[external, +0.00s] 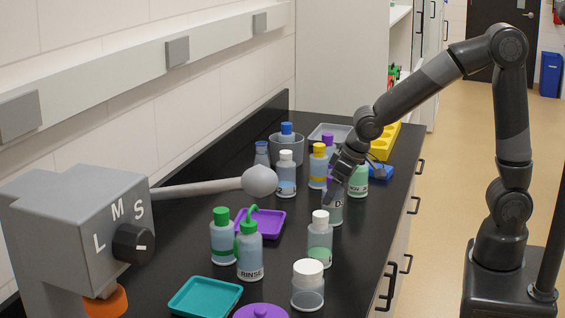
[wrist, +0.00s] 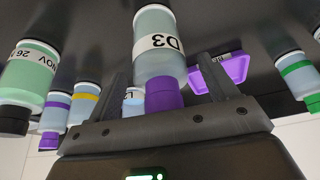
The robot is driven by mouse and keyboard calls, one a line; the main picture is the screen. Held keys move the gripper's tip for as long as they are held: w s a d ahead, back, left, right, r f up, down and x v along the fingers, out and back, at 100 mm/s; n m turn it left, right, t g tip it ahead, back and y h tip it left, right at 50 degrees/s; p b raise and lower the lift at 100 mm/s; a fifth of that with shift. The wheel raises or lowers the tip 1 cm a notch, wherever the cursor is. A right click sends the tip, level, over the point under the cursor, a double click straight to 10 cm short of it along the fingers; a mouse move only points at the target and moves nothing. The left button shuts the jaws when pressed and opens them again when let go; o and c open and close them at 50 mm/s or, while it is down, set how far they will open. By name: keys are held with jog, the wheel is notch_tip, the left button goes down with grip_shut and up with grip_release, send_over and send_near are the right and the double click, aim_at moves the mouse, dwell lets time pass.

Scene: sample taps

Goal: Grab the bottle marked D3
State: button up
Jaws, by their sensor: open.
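The bottle marked D3 (wrist: 158,50) has a purple cap and a white label. It appears upside down in the wrist view, with its cap between my open fingers (wrist: 168,72). In the external view the same bottle (external: 336,213) stands upright on the black bench, its upper part partly hidden by my gripper (external: 340,182). My gripper is tilted down at the bottle from above and behind. Its fingers lie on both sides of the cap and neck; I cannot tell whether they touch it.
A green-liquid bottle (wrist: 30,70) stands close by. A white-capped bottle (external: 320,240) is in front. A purple tray (external: 275,232) lies left, and a round-ended lever (external: 215,188) reaches over the bench.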

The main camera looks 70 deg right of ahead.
jog(key=shift+x, duration=1)
jog(key=c, duration=1.2)
jog(key=shift+r, duration=0.1)
jog(key=shift+c, duration=0.2)
jog(key=shift+r, duration=0.1)
